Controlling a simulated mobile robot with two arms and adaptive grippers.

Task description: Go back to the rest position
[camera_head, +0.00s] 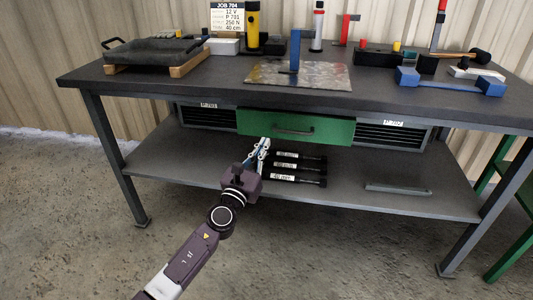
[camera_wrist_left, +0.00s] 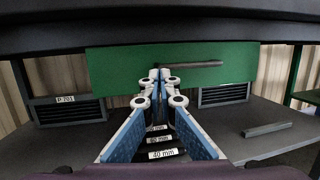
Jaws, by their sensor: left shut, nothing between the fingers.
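My left gripper (camera_head: 262,146) reaches in from the lower left in the head view, in front of the green drawer (camera_head: 325,130) under the workbench. In the left wrist view its fingers (camera_wrist_left: 159,76) are together with nothing between them, below the drawer's dark handle (camera_wrist_left: 190,65). I cannot tell whether the fingertips touch the drawer front. My right gripper is in neither view.
Several black labelled bars (camera_head: 300,167) lie on the lower shelf (camera_head: 400,195) beside my gripper, and a grey bar (camera_head: 398,189) lies further right. The workbench top (camera_head: 200,88) overhangs the drawer and carries tools, a dark tray and a metal plate (camera_head: 325,77). Open floor lies in front.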

